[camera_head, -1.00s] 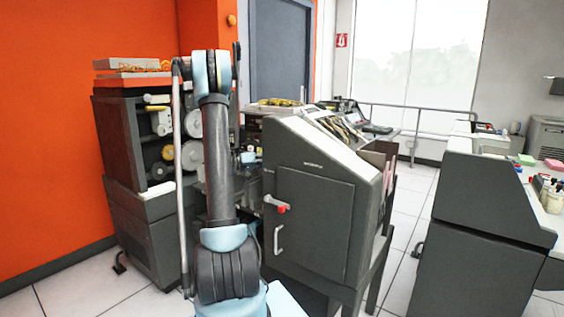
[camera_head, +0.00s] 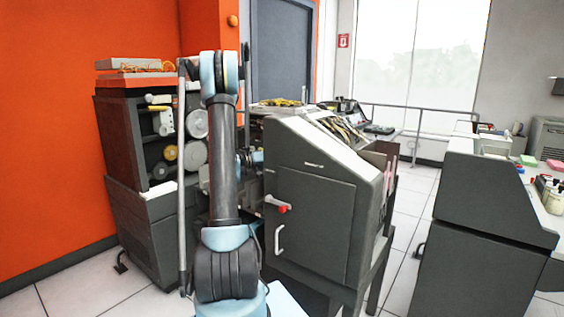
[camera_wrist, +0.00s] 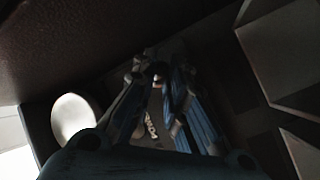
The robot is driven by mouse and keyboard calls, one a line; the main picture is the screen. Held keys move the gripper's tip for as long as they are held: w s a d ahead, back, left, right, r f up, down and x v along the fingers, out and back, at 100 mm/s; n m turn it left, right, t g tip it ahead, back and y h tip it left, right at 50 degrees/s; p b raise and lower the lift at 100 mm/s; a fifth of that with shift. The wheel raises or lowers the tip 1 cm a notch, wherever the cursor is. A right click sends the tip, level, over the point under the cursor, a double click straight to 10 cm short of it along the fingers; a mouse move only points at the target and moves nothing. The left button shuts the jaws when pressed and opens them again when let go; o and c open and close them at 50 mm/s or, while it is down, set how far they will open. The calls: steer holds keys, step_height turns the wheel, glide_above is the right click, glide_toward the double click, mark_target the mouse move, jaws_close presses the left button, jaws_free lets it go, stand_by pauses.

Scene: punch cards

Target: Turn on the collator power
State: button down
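A dark grey cabinet machine (camera_head: 312,215), which may be the collator, stands right of my arm in the head view; its small label is unreadable. A light lever with a red tip (camera_head: 278,204) is on its front, above a light door handle. My gripper (camera_wrist: 157,78) shows in the dark wrist view, its blue fingers converging on a shadowed recess. Pale marks (camera_wrist: 150,127) show between the fingers, too dim to identify. Contact and finger gap at the tips are unclear. In the head view my arm and the machines hide the gripper.
A machine with reels and wheels (camera_head: 150,220) stands left by the orange wall. A dark desk unit (camera_head: 485,235) stands at the right, with tiled floor between. In the wrist view, a white round part (camera_wrist: 73,118) is left of the fingers and pale angular panels (camera_wrist: 285,55) are right.

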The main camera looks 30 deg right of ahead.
steer(key=shift+w+f, duration=0.1)
steer(key=shift+a+y, duration=0.15)
steer(key=shift+y, duration=0.15)
stand_by(0.5)
steer(key=shift+r+n, duration=0.2)
steer(key=shift+n, duration=0.2)
steer(key=shift+w+r+n+y, duration=0.1)
steer(key=shift+r+n+y, duration=0.4)
steer(key=shift+y, duration=0.5)
steer(key=shift+s+r+n+y, duration=0.1)
steer(key=shift+r+n+y, duration=0.35)
steer(key=shift+y, duration=0.55)
steer(key=shift+w+r+n+y, duration=0.1)
steer(key=shift+r+n+y, duration=0.4)
steer(key=shift+y, duration=0.5)
steer(key=shift+d+y, duration=0.2)
steer(key=shift+y, duration=0.1)
